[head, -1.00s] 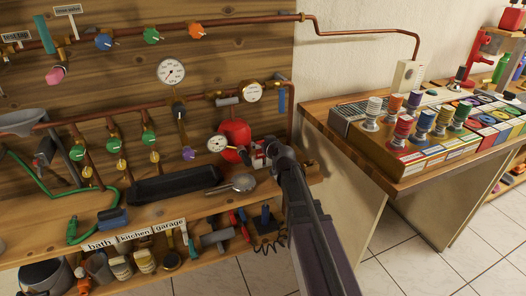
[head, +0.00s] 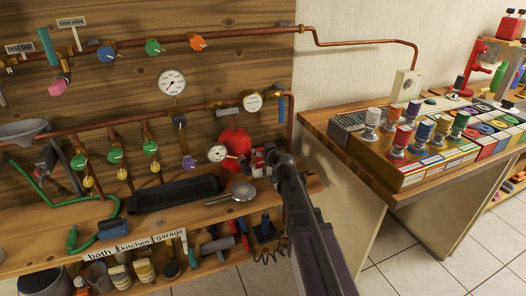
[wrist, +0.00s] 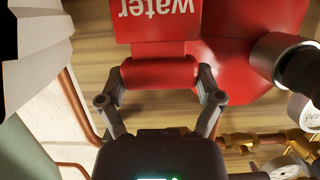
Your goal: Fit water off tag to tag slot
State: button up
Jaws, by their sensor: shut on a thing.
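The red water off tag (wrist: 156,27) shows in the wrist view, with white lettering upside down reading "water". The rest of its text is out of frame. My gripper (wrist: 160,76) is shut on the tag's rounded red lower part, one finger at each end. In the head view, my gripper (head: 263,160) is at the right end of the pipe board, beside the red tank (head: 234,143). The tag shows there only as a small red and white patch (head: 257,161), partly hidden by my gripper. I cannot make out the tag slot in either view.
A small gauge (head: 217,153) and copper pipes stand close to the tank. A spoon (head: 243,193) and a black tray (head: 174,193) lie on the wooden shelf below. A bench with coloured spools (head: 415,140) stands at the right. Tiled floor lies between.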

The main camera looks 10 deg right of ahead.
jog(key=shift+r+p, duration=4.35)
jog(key=shift+r, duration=0.25)
notch_tip(320, 180, up, 26)
jog(key=p, duration=2.6)
jog(key=shift+r, duration=0.25)
jog(key=shift+s+f, duration=0.1)
